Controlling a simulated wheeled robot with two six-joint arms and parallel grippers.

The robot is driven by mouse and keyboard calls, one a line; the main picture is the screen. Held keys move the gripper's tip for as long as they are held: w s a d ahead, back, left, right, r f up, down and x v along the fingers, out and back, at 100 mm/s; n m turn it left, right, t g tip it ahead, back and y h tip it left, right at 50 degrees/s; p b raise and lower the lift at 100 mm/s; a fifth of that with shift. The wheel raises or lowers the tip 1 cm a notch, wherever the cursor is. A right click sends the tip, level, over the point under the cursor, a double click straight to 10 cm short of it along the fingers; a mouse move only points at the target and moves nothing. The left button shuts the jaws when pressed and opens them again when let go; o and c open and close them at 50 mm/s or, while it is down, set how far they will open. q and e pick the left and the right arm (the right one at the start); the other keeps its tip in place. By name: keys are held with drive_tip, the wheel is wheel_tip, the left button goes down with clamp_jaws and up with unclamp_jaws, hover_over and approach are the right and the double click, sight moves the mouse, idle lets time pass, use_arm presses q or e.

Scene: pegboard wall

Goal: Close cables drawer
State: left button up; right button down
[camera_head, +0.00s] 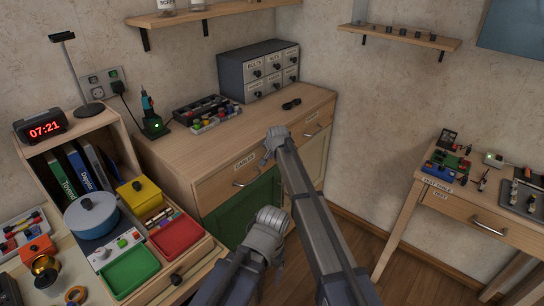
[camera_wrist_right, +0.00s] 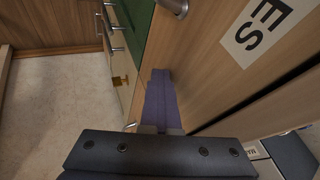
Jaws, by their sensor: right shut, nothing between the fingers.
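The cables drawer (camera_head: 217,184) is the left wooden drawer under the counter top, with a "CABLES" label and a metal bar handle (camera_head: 246,182). Its front looks nearly flush with the cabinet; I cannot tell whether a small gap is left. My right gripper (camera_head: 268,154) is at the drawer front, to the right of the label and handle. In the right wrist view its fingers (camera_wrist_right: 160,80) are shut and empty, close against the wood beside the label's end (camera_wrist_right: 257,32); contact is unclear. My left gripper (camera_head: 270,240) hangs lower, in front of the green cabinet door; its fingers are not clear.
A second drawer (camera_head: 318,125) lies right of the cables drawer. A small drawer organizer (camera_head: 235,75), a parts tray (camera_head: 205,112) and sunglasses (camera_head: 291,104) rest on the counter. A side table (camera_head: 455,200) stands at right. Between is open floor (camera_head: 350,238).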

drive_tip(key=shift+w+a+r, duration=0.1)
drive_tip(key=shift+a, duration=0.1)
drive_tip(key=s+d+r+p, duration=0.5)
drive_tip(key=s+r+p, duration=0.3)
drive_tip(key=shift+s, duration=0.2)
drive_tip(key=shift+d+f, duration=0.1)
